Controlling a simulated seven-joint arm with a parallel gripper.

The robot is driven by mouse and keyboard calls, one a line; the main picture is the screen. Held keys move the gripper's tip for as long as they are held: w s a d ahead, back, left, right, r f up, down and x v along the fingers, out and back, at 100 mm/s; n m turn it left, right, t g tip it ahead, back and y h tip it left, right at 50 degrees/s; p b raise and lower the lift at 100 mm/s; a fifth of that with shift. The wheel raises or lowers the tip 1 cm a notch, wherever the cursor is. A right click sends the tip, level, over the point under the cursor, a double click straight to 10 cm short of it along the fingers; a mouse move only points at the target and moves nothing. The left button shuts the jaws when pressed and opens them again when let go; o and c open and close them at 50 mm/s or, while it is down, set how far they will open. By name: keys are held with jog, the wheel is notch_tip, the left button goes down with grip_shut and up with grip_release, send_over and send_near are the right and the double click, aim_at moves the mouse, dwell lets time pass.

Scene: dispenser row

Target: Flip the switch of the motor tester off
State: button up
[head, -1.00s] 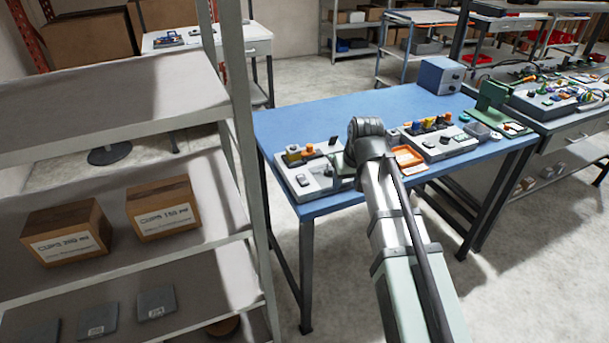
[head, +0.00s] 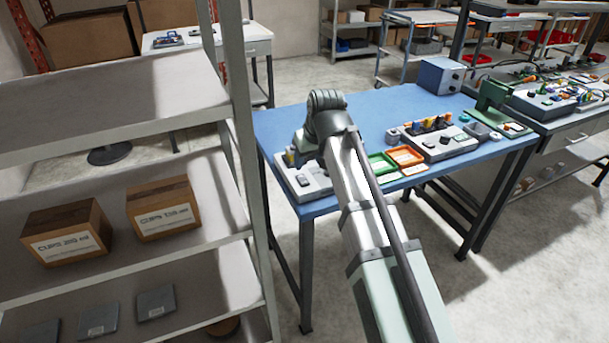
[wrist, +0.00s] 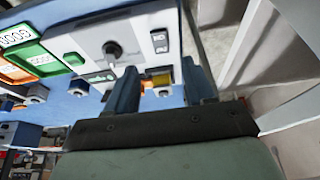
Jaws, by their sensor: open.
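A light grey control box (head: 316,187) stands at the left front of the blue table, partly hidden by my arm. No name can be read on it, so I cannot tell if it is the motor tester. Contact cannot be told. The head view hides the fingertips.
A green tray (head: 381,164) and an orange tray (head: 405,157) lie right of the box. Further right is a second grey box (head: 447,145) with coloured knobs. A blue-grey case (head: 440,76) stands at the back. The table's back left is clear.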

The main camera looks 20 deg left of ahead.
aim_at(303, 179)
jog(key=shift+x, duration=4.3)
